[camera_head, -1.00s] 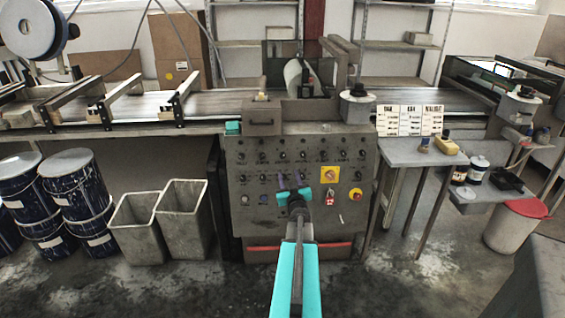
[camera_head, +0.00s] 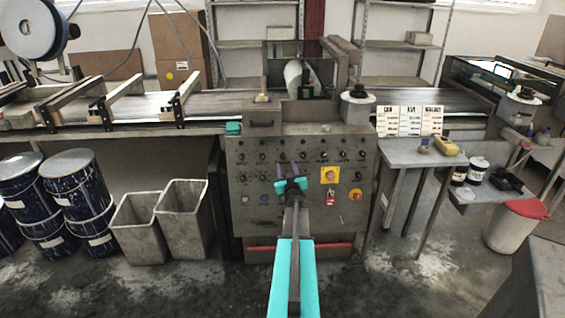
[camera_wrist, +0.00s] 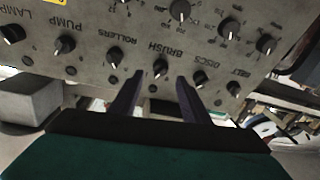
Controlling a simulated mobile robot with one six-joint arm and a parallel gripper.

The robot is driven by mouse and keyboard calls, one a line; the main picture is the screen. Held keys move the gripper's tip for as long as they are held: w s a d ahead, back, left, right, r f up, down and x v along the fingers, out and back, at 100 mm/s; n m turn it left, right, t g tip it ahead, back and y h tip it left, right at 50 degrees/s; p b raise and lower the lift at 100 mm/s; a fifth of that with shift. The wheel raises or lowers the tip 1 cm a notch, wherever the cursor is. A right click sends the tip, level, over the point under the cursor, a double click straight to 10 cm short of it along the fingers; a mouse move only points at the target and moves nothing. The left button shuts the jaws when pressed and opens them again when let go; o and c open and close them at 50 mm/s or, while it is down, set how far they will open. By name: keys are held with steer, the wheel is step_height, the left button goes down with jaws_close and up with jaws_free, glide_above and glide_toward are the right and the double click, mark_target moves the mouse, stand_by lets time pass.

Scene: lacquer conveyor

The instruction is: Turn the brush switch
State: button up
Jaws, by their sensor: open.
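The brush switch (camera_wrist: 160,68) is a dark knob with a light pointer line beside the label BRUSH on the grey control panel (camera_wrist: 135,22). In the wrist view my gripper (camera_wrist: 157,83) is open. Its two dark fingers are on either side of the brush switch, with a visible gap and nothing held. Contact with the knob cannot be told. In the head view my gripper (camera_head: 291,183) is in front of the control panel (camera_head: 246,213), below the upper row of knobs.
The rollers knob (camera_wrist: 115,56) and pump knob (camera_wrist: 65,44) are close by on the panel. Grey bins (camera_head: 182,215) stand at left, a side table (camera_head: 400,158) at right.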

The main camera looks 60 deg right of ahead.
mark_target(284, 158)
steer(key=shift+p+x, duration=0.4)
steer(key=shift+x, duration=2.7)
